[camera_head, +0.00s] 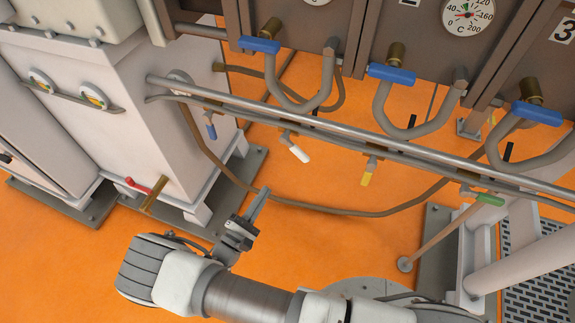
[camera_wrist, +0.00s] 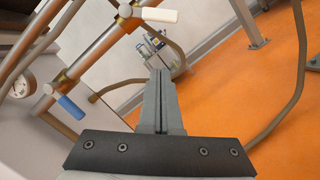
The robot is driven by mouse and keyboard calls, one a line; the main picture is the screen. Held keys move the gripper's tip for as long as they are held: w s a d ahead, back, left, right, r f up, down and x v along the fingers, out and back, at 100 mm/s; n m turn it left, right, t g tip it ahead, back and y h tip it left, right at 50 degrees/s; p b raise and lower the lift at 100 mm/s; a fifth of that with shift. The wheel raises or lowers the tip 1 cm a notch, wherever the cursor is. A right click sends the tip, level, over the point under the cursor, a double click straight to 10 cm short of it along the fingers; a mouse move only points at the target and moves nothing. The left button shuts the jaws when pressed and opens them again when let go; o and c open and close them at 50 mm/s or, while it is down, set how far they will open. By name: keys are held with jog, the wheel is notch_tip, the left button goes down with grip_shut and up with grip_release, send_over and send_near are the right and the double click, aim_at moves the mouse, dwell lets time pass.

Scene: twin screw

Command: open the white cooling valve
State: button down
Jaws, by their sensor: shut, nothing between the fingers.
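The white cooling valve (camera_head: 299,153) is a small white lever handle hanging below the horizontal pipe rail, near the middle of the head view. It also shows at the top of the wrist view (camera_wrist: 155,15), lying nearly level beyond my fingertips. My gripper (camera_head: 262,192) is below and left of the white handle in the head view, apart from it. In the wrist view my gripper (camera_wrist: 160,72) points forward with its fingers together and nothing between them. The whole white handle is visible in both views.
A blue handle (camera_head: 211,130) hangs to the left on the same rail, a yellow handle (camera_head: 367,172) to the right, and a green one (camera_head: 490,199) farther right. A brown hose (camera_head: 330,211) sags below the rail. A red valve (camera_head: 134,184) sits on the left cabinet. Orange floor is open below.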

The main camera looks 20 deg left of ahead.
aim_at(306, 161)
jog(key=w+d+r+b, duration=0.1)
jog(key=w+d+r, duration=0.3)
jog(key=w, duration=0.5)
jog(key=shift+d+r+b, duration=0.3)
jog(key=shift+d, duration=0.35)
jog(key=shift+w+d+r+n+p, duration=0.1)
jog(key=shift+d+r+n+p, duration=0.1)
jog(key=shift+d+n+p, duration=0.45)
jog(key=shift+d+r+n+t+y+p, duration=0.25)
jog(key=shift+n+p, duration=0.1)
jog(key=shift+n, duration=0.4)
jog(key=shift+d+r+n+t+y+p, duration=0.15)
jog(key=shift+r+n+p, duration=0.15)
jog(key=shift+n, duration=0.4)
jog(key=n+p, duration=0.1)
jog(key=d+r+n+y+p, duration=0.1)
jog(key=n, duration=0.1)
jog(key=r+n+p, duration=0.1)
jog(key=n, duration=0.1)
jog(key=shift+d+y, duration=0.4)
jog(key=shift+d+r+p, duration=0.1)
jog(key=shift+r+p, duration=0.1)
jog(key=shift+p, duration=0.15)
jog(key=shift+d+r, duration=0.1)
